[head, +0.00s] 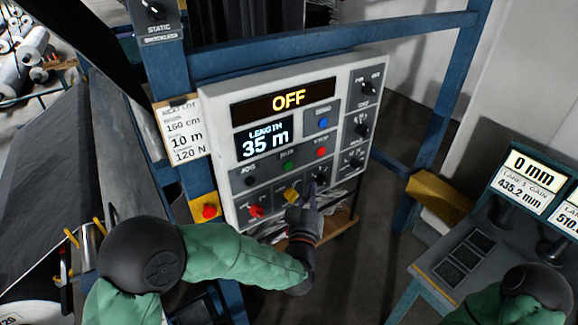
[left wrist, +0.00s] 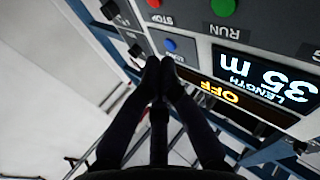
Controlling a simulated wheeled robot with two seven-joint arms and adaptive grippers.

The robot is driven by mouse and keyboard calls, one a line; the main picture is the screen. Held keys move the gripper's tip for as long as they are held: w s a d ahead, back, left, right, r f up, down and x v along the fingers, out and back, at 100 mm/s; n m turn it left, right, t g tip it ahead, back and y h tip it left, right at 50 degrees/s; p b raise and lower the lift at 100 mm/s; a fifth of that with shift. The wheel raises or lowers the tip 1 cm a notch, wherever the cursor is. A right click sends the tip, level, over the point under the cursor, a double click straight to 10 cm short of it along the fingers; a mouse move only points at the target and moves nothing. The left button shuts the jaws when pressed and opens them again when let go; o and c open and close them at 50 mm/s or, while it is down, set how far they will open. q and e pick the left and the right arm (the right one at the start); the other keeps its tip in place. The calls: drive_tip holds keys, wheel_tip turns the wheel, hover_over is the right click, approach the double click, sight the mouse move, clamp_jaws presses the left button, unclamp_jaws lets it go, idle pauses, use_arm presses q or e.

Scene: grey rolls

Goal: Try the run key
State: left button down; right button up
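The control panel (head: 217,130) is a light box with a dark display reading OFF (head: 289,99) and a LENGTH display (head: 265,142) reading 35 m. The green RUN key (head: 288,165) sits between the black JOG key (head: 250,180) and the red STOP key (head: 321,152). RUN also shows upside down at the top of the left wrist view (left wrist: 223,7). My left gripper (head: 312,188) is in front of the panel's lower part, below STOP. Its fingertips (left wrist: 160,66) are together, with nothing seen between them. My right gripper is outside the views.
A blue key (head: 322,123) is above STOP. A red knob (head: 256,210) and a yellow knob (head: 291,195) sit in the lower row. A red stop button (head: 209,211) is on a yellow box at left. Blue frame posts (head: 440,120) surround the panel; a console (head: 470,255) stands right.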

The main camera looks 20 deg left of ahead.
sight(288, 165)
use_arm(q)
drive_tip(key=shift+w+a+b, duration=0.2)
drive_tip(key=shift+w+a, duration=0.65)
drive_tip(key=shift+a, duration=0.25)
drive_tip(key=shift+w+a+b, duration=0.25)
drive_tip(key=shift+w+a, duration=0.6)
drive_tip(key=shift+a, duration=0.25)
drive_tip(key=shift+w+a+b, duration=0.2)
drive_tip(key=shift+w+a, duration=0.65)
drive_tip(key=shift+a, duration=0.25)
drive_tip(key=shift+w+a+b, duration=0.25)
drive_tip(key=shift+a+b, duration=0.05)
drive_tip(key=shift+b, duration=0.2)
